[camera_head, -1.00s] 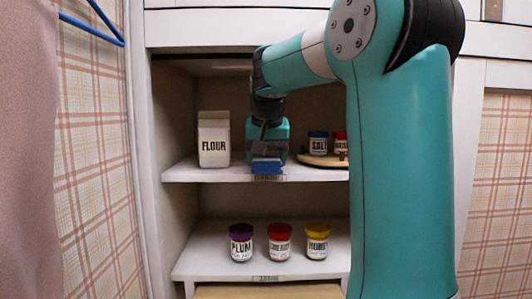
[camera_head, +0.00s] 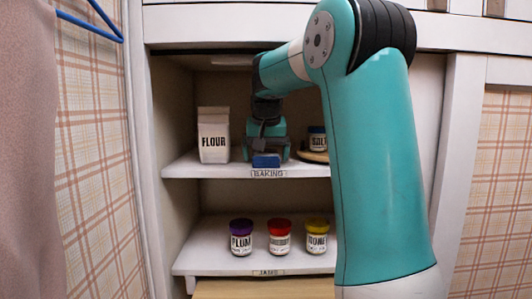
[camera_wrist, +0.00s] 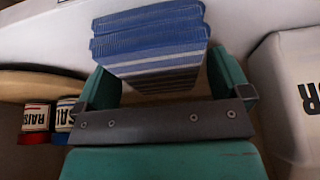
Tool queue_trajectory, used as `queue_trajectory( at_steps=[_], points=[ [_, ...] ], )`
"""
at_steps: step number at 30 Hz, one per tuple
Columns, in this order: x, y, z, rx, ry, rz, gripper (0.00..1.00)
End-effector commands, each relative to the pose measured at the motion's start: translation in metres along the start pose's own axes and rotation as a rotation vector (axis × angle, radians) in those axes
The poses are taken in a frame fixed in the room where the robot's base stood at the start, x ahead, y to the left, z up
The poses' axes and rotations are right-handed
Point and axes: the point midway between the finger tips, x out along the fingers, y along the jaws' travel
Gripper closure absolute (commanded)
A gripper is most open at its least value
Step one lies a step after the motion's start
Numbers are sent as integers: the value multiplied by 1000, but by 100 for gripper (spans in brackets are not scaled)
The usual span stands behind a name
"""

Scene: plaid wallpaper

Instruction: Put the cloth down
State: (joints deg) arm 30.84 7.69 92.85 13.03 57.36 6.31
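The folded blue cloth (camera_head: 266,160) is at the front edge of the upper shelf (camera_head: 195,170), above the BAKING label. In the wrist view the cloth (camera_wrist: 150,35) shows blue and white stripes, darker towards my gripper. My gripper (camera_head: 266,148) reaches down over the shelf between the flour and the salt. In the wrist view its two teal fingers (camera_wrist: 165,80) stand at either side of the cloth and appear to press against it. I cannot tell whether the cloth's underside touches the shelf.
A white FLOUR carton (camera_head: 213,136) stands left of my gripper. A SALT jar (camera_head: 317,139) stands on a round wooden board (camera_head: 312,156) to the right; a RAISINS jar (camera_wrist: 36,120) shows in the wrist view. Purple-, red- and yellow-lidded jars (camera_head: 279,238) stand on the lower shelf (camera_head: 200,262).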

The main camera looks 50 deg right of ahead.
Motion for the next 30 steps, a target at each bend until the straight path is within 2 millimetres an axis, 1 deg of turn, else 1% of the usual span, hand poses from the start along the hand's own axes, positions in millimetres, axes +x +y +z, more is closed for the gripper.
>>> queue_trajectory(
  at_steps=[8,11,12,14,21,24,27,30],
  points=[
    [-3,0,-1,0,0,0,5],
    [-11,0,-2,1,2,0,5],
    [-17,-1,-2,0,4,-1,5],
    [-19,-1,11,-2,2,-1,5],
    [-41,-1,64,-4,3,-2,5],
    [-49,-1,82,-4,2,-2,5],
    [-55,-1,96,-3,2,-1,5],
    [-59,0,105,-1,1,0,5]
  ],
)
